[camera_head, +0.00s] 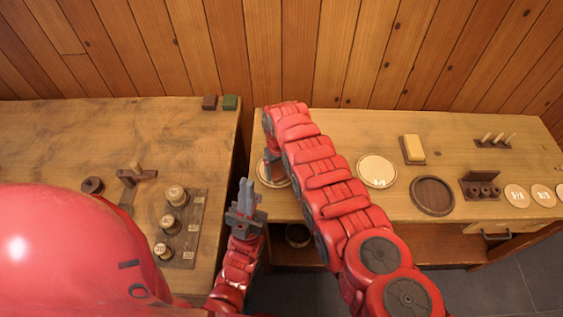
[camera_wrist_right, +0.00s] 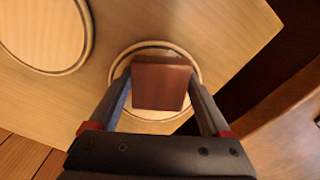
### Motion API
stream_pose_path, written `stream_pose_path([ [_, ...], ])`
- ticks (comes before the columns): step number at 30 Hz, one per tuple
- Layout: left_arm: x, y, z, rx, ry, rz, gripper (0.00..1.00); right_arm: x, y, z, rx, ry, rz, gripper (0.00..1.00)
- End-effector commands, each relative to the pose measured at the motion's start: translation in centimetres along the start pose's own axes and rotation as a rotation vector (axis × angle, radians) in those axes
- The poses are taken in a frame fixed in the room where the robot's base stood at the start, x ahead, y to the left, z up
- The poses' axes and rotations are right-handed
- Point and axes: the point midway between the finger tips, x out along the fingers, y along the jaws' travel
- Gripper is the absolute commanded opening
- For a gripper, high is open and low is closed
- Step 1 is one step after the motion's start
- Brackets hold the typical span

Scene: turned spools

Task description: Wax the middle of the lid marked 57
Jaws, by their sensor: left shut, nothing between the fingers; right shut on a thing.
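My right gripper (camera_head: 272,172) is shut on a brown block (camera_wrist_right: 161,84), low over a pale round lid (camera_wrist_right: 122,76) at the left end of the right bench. The block covers the middle of this lid, and I cannot see its mark. I cannot tell whether block and lid touch. A second pale lid (camera_head: 377,168) lies to the right of my right arm; its dark mark is too small to read surely. A yellow slab (camera_head: 413,147) sits on a brown base behind it. My left gripper (camera_head: 246,198) is shut and empty at the gap between the benches.
On the right bench are a dark round dish (camera_head: 432,194), a holed brown rack (camera_head: 480,187), smaller discs (camera_head: 517,196) and a peg rack (camera_head: 495,140). The left bench holds a board of spools (camera_head: 176,193) and a green block (camera_head: 230,102). My right arm crosses the right bench.

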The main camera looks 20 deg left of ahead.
Motion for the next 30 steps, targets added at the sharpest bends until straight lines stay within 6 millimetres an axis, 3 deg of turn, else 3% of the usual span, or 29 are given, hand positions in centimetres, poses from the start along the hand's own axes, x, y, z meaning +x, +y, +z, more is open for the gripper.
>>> stream_pose_path([
  [1,1.1,0.0,-0.2,0.001,0.000,0.006,0.00,-0.4,-0.2,0.3,-0.001,-0.006,-0.002,0.11],
  [9,3.6,-0.2,-0.6,0.001,-0.002,0.004,0.00,-0.3,-0.8,1.2,-0.001,-0.004,-0.003,0.11],
  [17,4.3,-0.2,-0.7,0.000,-0.003,0.000,0.00,0.2,-1.0,1.7,-0.001,-0.006,-0.003,0.11],
  [30,8.6,-0.5,-1.4,0.000,-0.003,-0.002,0.00,-0.1,-1.8,3.6,0.000,-0.010,-0.002,0.11],
])
